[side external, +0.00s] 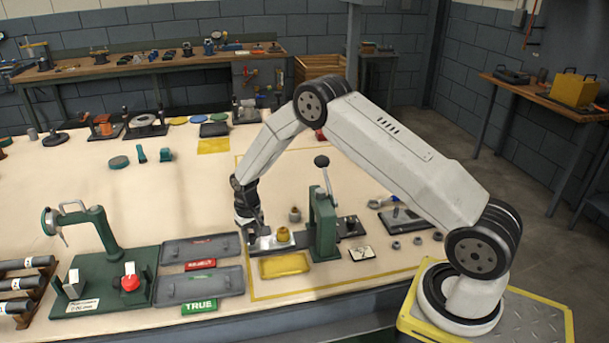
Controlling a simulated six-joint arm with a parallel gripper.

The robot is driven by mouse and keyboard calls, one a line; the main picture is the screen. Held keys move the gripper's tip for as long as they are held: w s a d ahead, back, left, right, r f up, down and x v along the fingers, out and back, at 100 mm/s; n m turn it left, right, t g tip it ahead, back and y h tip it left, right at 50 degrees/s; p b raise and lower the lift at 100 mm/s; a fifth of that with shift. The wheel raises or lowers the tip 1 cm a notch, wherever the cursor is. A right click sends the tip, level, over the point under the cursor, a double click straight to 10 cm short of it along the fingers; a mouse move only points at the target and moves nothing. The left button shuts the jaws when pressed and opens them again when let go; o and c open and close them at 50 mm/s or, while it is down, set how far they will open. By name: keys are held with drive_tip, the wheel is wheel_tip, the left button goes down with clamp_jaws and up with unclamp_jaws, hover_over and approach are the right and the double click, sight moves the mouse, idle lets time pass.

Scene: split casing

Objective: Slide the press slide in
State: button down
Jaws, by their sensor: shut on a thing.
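The green press (321,228) stands on the table with its black-knobbed lever raised. The press slide (270,243) is a light grey flat plate sticking out to the left of the press. A brass-coloured round part (283,234) sits on it, left of the press column. My gripper (254,234) points down at the left end of the slide and is shut on it. The fingertips are small and dark here, so the exact grip is hard to see.
A yellow tray (285,265) lies just in front of the slide. Two grey trays with red and green labels (199,305) lie to the left. A green gauge stand (100,250) is further left. Small nuts (417,241) lie right of the press.

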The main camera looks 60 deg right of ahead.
sight(291, 237)
drive_tip(key=s+d, duration=0.7)
drive_tip(key=d, duration=0.1)
drive_tip(key=shift+s, duration=0.35)
drive_tip(key=shift+c, duration=2.3)
unclamp_jaws()
drive_tip(key=shift+s, duration=0.1)
drive_tip(key=shift+o, duration=0.3)
drive_tip(key=shift+a, duration=0.1)
drive_tip(key=shift+r, duration=0.1)
wheel_tip(291, 237, up, 8)
